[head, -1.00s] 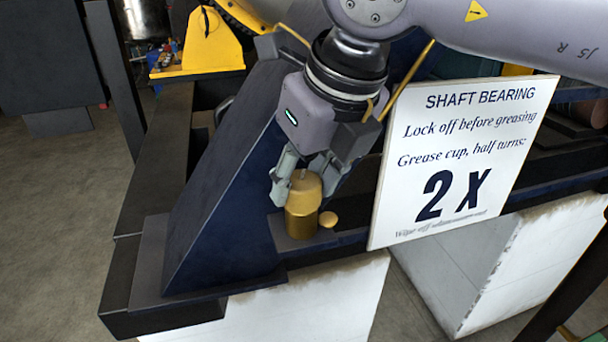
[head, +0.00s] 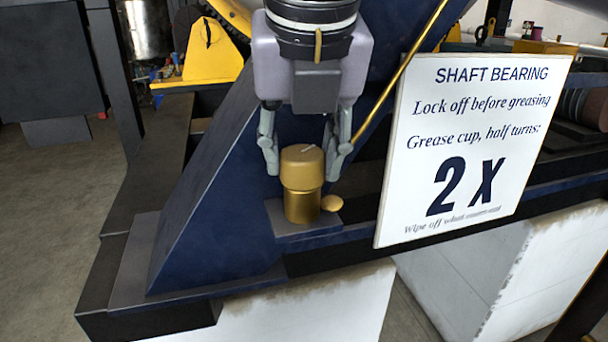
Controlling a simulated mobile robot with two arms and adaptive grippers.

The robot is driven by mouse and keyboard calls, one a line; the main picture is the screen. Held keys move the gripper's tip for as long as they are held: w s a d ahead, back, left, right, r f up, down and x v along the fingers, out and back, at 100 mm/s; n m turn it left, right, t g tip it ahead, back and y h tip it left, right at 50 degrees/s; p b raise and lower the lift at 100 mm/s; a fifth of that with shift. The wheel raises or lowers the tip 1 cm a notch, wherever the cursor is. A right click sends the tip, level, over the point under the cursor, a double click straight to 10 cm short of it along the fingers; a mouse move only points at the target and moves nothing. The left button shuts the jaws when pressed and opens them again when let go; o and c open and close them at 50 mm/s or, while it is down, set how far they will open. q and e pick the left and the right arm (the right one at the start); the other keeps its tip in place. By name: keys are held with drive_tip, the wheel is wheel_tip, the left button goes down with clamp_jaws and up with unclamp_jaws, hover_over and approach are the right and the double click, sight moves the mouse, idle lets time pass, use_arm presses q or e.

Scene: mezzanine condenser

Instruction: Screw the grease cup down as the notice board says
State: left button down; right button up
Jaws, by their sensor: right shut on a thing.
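The grease cup (head: 302,168) is a brass cup with a rounded, duller cap on a shinier cylindrical base. It stands upright on a small grey ledge (head: 272,220) of the dark blue frame. A short pale mark shows on top of the cap. My right gripper (head: 303,170) comes down from above and is shut on the cap, one finger at each side. The white notice board (head: 470,160), right of the cup, reads "SHAFT BEARING", "Lock off before greasing", "Grease cup, half turns: 2 X". Its bottom line is partly illegible. My left gripper is not in view.
A small brass knob (head: 332,203) sits close to the right of the cup's base. A thin brass pipe (head: 405,72) runs slantwise behind the gripper. The blue sloping frame (head: 215,190) rises at the left. A yellow guard (head: 212,50) stands behind. Open floor lies far left.

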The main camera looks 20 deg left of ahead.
drive_tip(key=m+h+b, duration=0.1)
drive_tip(key=m, duration=0.2)
drive_tip(key=shift+a+m+t+b, duration=0.15)
drive_tip(key=shift+m+t+b, duration=0.15)
drive_tip(key=shift+b, duration=0.05)
drive_tip(key=shift+m+h+b, duration=0.3)
drive_tip(key=shift+m+h, duration=0.5)
drive_tip(key=shift+m, duration=0.9)
drive_tip(key=o, duration=1.1)
drive_tip(key=shift+o, duration=0.2)
